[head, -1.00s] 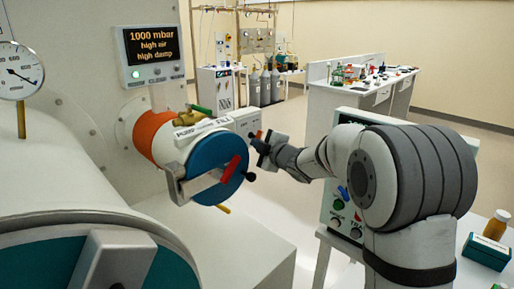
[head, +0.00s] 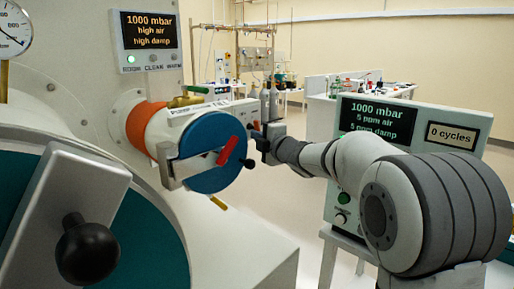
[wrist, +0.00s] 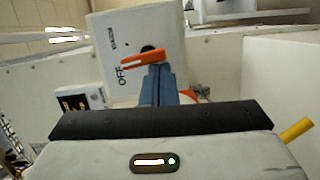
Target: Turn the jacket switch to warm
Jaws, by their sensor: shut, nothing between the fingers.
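The jacket switch is an orange lever (wrist: 143,60) on a white box (wrist: 165,25) in the wrist view. A dark round pivot shows behind the lever. The lever's free end lies at the left, close to the word OFF; a second, smaller label farther up the face is too blurred to read surely. My gripper (wrist: 158,70) is shut and empty, its blue fingertips right at the lever's lower side; I cannot tell if they touch. In the head view my gripper (head: 257,138) is beside the white switch box (head: 240,108), and the lever is mostly hidden.
The blue antechamber door (head: 215,170) with a red handle (head: 228,150) is just left of my gripper. A large port with a black knob (head: 87,250) fills the near left. A control screen (head: 375,118) stands behind my arm. A yellow rod (wrist: 297,131) shows at right in the wrist view.

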